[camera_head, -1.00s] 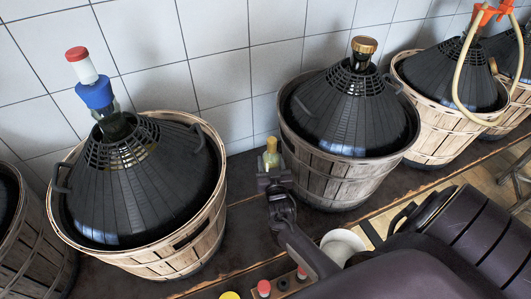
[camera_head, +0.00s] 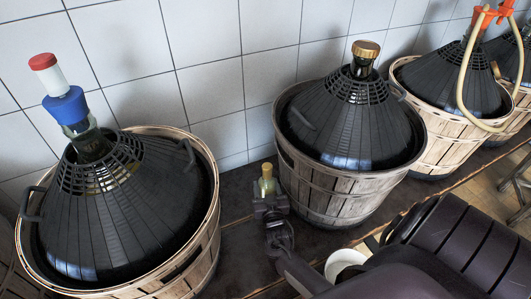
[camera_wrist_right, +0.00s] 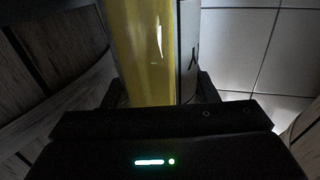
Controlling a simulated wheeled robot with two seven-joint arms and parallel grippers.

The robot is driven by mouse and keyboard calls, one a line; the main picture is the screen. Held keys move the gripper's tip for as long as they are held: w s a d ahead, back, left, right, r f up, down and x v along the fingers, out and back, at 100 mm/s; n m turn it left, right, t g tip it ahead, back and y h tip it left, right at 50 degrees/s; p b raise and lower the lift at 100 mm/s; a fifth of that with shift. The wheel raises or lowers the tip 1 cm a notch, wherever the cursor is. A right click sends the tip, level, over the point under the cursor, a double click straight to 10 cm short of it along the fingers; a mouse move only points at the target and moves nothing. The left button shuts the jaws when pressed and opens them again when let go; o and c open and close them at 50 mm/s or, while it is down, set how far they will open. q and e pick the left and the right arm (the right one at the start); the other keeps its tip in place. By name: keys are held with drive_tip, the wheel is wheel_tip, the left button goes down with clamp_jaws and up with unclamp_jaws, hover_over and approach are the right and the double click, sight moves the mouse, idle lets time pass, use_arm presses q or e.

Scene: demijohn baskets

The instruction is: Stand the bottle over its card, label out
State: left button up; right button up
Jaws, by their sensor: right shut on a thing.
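The bottle (camera_head: 267,181), small with yellow contents and a pale yellow top, is upright in the gap between two basketed demijohns. My right gripper (camera_head: 268,197) is shut around it and hides its lower part. In the right wrist view the yellow bottle (camera_wrist_right: 143,50) stands between the fingers of my right gripper (camera_wrist_right: 160,92). The edge of a white label (camera_wrist_right: 188,45) with a dark mark shows on its right side. I cannot tell whether the bottle touches the bench. No card is visible. My left gripper is not in view.
A demijohn basket (camera_head: 200,270) with a blue and red stopper (camera_head: 62,95) stands left; another basket (camera_head: 340,195) with a gold cap stands right. More baskets follow at right. The dark bench (camera_head: 237,195) is bare in the gap before the tiled wall. A white bowl (camera_head: 345,262) is near my arm.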

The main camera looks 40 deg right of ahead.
drive_tip(key=o, duration=1.2)
drive_tip(key=shift+f, duration=0.1)
drive_tip(key=shift+o, duration=1.4)
